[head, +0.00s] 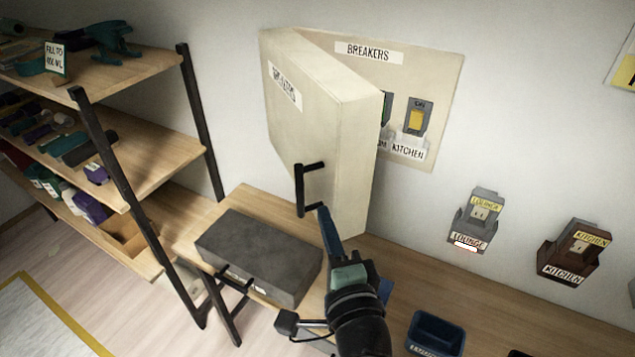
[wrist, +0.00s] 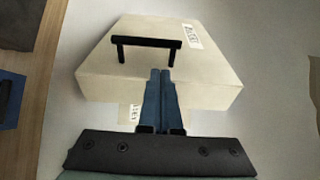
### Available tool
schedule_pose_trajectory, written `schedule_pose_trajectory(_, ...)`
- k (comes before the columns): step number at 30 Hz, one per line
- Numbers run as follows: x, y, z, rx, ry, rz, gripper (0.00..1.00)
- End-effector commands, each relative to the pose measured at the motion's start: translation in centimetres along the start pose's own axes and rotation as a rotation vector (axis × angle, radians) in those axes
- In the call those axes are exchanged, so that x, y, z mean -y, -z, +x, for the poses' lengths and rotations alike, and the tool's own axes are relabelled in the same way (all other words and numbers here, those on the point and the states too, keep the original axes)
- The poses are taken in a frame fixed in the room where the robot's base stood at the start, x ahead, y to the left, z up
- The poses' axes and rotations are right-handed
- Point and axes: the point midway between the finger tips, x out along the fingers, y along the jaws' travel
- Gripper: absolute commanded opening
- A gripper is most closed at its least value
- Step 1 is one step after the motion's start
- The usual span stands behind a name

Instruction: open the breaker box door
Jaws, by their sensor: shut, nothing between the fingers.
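The breaker box door (head: 320,120) is a thick cream panel, hinged at the left and swung partly out from the wall. Its black bar handle (head: 302,190) is near the door's free edge. The breaker panel (head: 440,75) behind it shows a switch (head: 417,116) marked ON above a KITCHEN label. My gripper (head: 324,213) is shut and empty, its fingertips close to the lower end of the handle. In the wrist view, the shut blue fingers (wrist: 160,75) point at the door (wrist: 100,75), with the handle (wrist: 146,41) just beyond the tips. I cannot tell whether they touch the door.
A dark grey case (head: 260,250) lies on the wooden bench (head: 480,300) below the door. A blue bin (head: 436,333) stands on the bench. LOUNGE (head: 478,220) and KITCHEN (head: 575,252) units are on the wall at right. Shelves (head: 120,170) stand at left.

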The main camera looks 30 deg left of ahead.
Motion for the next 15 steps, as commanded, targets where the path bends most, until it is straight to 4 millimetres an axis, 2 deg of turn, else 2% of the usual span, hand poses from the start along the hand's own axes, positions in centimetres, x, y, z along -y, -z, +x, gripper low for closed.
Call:
schedule_pose_trajectory(6,0.4,-0.1,4.0,0.003,0.001,-0.001,0.00)
schedule_pose_trajectory(15,0.3,-0.1,7.1,0.001,0.002,-0.004,0.00)
